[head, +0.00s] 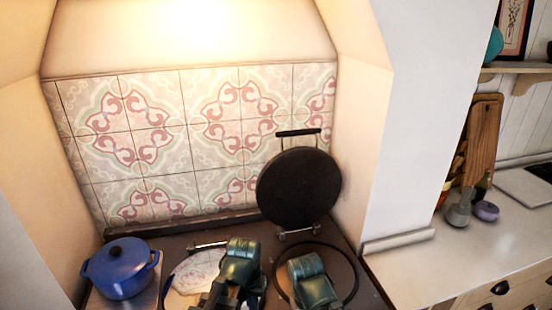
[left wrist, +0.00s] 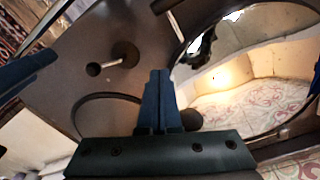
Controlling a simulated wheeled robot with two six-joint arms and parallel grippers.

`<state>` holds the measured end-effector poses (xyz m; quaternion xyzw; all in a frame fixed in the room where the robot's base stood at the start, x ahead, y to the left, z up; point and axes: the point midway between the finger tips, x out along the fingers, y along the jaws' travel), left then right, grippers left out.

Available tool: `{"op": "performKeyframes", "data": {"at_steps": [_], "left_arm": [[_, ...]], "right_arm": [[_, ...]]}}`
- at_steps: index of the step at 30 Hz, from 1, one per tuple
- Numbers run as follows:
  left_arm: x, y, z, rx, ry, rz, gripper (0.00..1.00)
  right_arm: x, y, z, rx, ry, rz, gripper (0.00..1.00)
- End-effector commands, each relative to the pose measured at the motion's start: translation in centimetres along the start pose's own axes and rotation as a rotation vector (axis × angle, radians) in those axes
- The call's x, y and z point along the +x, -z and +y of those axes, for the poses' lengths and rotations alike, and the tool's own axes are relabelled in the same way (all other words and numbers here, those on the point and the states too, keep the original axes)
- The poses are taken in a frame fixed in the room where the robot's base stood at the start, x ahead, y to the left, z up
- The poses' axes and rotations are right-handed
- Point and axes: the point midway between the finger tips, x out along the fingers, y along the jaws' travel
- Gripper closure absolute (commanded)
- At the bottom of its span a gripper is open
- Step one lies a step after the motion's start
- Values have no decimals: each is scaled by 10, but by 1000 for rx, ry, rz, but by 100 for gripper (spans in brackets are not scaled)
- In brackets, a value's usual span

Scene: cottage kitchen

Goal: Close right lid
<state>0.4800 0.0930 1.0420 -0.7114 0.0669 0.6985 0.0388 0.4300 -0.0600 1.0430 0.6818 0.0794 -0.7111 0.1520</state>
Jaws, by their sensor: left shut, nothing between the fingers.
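The right lid (head: 299,187) is a dark round disc with a bar handle (head: 298,132) at its top. It stands raised and leans back near the tiled wall, above its hinge at the back of the stove top. Below it, a dark ring (head: 349,292) marks the right plate. My left gripper (left wrist: 160,74) is shut and empty in the left wrist view; in the head view its arm is over the left plate, apart from the lid. My right gripper (head: 307,278) is over the right plate, in front of the lid; its fingers are hidden.
The left round surface (head: 190,275) is shiny and mirrors the tiles. A blue lidded pot (head: 121,269) stands left of it. A white wall pillar (head: 405,110) rises close on the right, with a counter (head: 490,245) holding small items beyond.

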Motion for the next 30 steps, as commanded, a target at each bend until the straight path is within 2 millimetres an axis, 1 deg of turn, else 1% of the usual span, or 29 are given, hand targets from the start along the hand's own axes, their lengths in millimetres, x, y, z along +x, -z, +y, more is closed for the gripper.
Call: {"op": "performKeyframes", "data": {"at_steps": [1, 5, 8, 11, 14, 17, 18, 20, 21, 24, 27, 30], "left_arm": [[0, 11, -5, -26, -26, 11, 100], [-5, 38, -12, -91, -113, 48, 100], [-11, 65, -17, -148, -201, 85, 100], [-21, 96, -22, -207, -303, 127, 100], [-36, 135, -28, -276, -426, 177, 100], [-60, 186, -38, -359, -591, 243, 100], [-72, 210, -44, -395, -668, 274, 100], [-93, 246, -54, -451, -791, 321, 100], [-108, 268, -62, -487, -873, 350, 100], [-144, 314, -84, -562, -1057, 415, 100], [-174, 346, -106, -620, -1201, 463, 100], [-197, 369, -126, -664, -1313, 498, 100]], "right_arm": [[0, 0, 0, 0, 0, 0, 50], [-2, 0, 0, -1, 0, 0, 50], [-4, 0, 0, -1, 0, 0, 50], [-7, 0, 1, -1, 0, 0, 50], [-10, -1, 1, -1, 0, 0, 50], [-13, -1, 1, -1, 0, 0, 50], [-14, -1, 1, 0, 0, 0, 50], [-15, -1, 1, 0, 0, 0, 50], [-15, -1, 1, 0, 0, 0, 50], [-14, -1, 1, 0, 0, 0, 50], [-14, -1, 1, 0, 0, 0, 50], [-14, -1, 1, 0, 0, 0, 50]]}}
